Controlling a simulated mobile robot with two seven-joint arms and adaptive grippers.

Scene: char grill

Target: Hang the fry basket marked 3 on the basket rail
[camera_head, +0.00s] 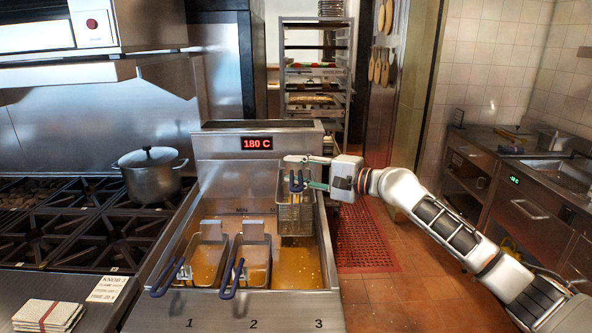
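The fry basket above bay 3 (296,217) is a wire basket with a blue handle (296,182). It is upright and raised against the fryer's back wall, higher than the other baskets. The basket rail is hard to make out behind it, and I cannot tell whether the basket hooks on it. My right gripper (299,171) reaches in from the right at the blue handle, its fingers visibly apart. Contact with the handle is unclear. My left gripper is not in view.
Baskets 1 (205,262) and 2 (251,262) sit in the fryer oil, blue handles toward the front. A pot (151,179) stands on the stove at left. The oil (298,269) in front of the raised basket is clear. A red mat (362,237) lies on the floor.

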